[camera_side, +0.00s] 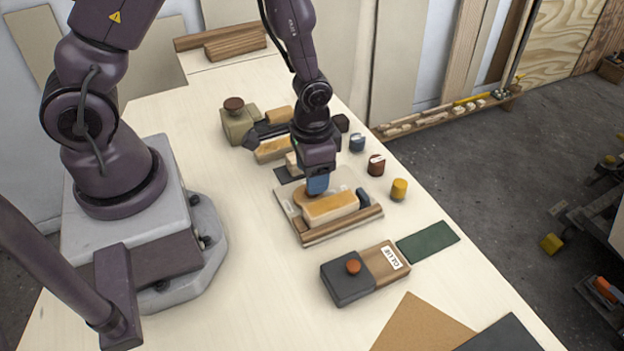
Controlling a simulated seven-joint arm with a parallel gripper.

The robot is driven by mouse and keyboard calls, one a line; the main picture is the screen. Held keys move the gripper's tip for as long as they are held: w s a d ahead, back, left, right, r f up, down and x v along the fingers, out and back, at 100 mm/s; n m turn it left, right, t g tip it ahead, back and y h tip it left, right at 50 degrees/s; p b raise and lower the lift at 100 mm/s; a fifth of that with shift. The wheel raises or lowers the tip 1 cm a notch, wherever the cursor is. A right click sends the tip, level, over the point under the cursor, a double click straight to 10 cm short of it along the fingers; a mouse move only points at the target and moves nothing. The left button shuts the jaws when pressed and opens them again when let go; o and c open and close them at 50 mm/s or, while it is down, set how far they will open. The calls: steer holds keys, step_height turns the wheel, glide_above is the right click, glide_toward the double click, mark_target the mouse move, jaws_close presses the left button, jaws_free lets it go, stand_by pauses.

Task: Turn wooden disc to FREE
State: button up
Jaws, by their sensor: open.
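My gripper (318,188) points down over a pale board (284,200) in the middle of the table, its blue fingers low and open. No FREE marking is readable, so I cannot tell which way the disc is turned.
A dark and brown box (346,287) with an orange knob and a white label stands in front. Small dark, red and yellow (399,189) pots stand to the right. Blocks and a round-topped container (238,122) stand behind. A green mat (428,242) lies front right.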

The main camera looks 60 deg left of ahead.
steer(key=shift+r, duration=2.35)
steer(key=shift+s, duration=0.15)
step_height(320, 180, up, 2)
steer(key=s+g, duration=0.1)
steer(key=s, duration=0.1)
step_height(320, 180, up, 11)
steer(key=n+t, duration=0.1)
steer(key=t, duration=0.1)
glide_above(299, 197)
steer(key=s, duration=0.3)
steer(key=s+r+t, duration=0.4)
steer(key=r, duration=0.7)
steer(key=shift+s+a+n+t, duration=0.2)
steer(key=shift+a+n+t, duration=0.1)
steer(key=shift+a, duration=0.05)
